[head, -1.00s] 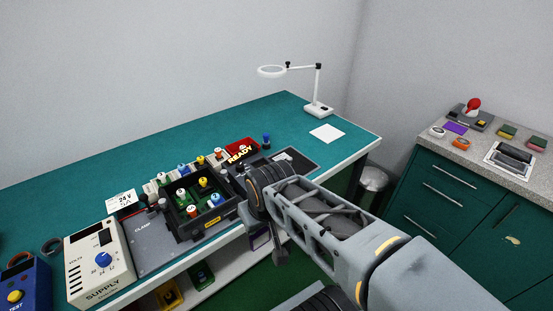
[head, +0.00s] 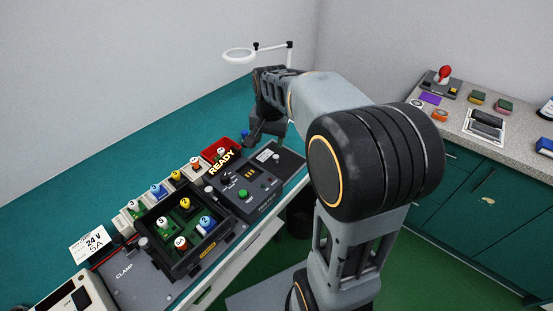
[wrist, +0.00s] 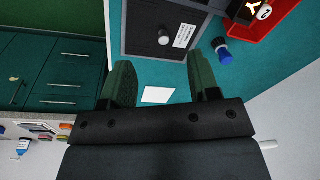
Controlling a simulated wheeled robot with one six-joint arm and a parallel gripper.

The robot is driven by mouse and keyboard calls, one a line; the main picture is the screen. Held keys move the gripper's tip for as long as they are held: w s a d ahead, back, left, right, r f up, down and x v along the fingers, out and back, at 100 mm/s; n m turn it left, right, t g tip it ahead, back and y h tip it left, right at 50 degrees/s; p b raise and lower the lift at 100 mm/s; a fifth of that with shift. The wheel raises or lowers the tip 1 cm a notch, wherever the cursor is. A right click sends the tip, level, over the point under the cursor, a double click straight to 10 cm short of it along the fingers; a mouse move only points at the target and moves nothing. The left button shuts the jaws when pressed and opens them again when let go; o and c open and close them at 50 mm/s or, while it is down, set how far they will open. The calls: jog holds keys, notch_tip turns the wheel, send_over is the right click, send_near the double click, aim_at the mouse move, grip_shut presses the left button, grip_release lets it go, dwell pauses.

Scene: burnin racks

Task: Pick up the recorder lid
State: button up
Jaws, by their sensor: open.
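A dark grey flat panel with a small round knob and a white label, which looks like the recorder lid (head: 266,160), lies at the right end of the bench beside the recorder (head: 243,191). In the wrist view the panel (wrist: 150,28) is at the top middle, with its knob and label facing me. My gripper (head: 258,136) is above the bench near the panel's far side. In the wrist view my gripper (wrist: 163,76) is open and empty, its fingers spread over bare bench, apart from the panel.
A blue-capped peg (wrist: 222,50) stands near the right finger, beside a red bin (wrist: 265,20). A white card (wrist: 158,95) lies between the fingers' lines. A black tray (head: 160,228) with several numbered pieces sits left of the recorder. A magnifier lamp (head: 240,56) stands behind my arm.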

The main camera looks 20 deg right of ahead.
jog(key=w+d+f+m+g, duration=0.1)
jog(key=w+d+f+m, duration=0.3)
jog(key=w, duration=0.3)
jog(key=p, duration=0.1)
send_over(276, 156)
jog(key=shift+m, duration=0.4)
notch_tip(276, 156, down, 6)
jog(key=shift+w+d+f, duration=0.1)
jog(key=shift+w, duration=0.05)
jog(key=shift+f+p, duration=0.7)
jog(key=shift+f, duration=2.55)
jog(key=shift+s, duration=0.2)
grip_shut()
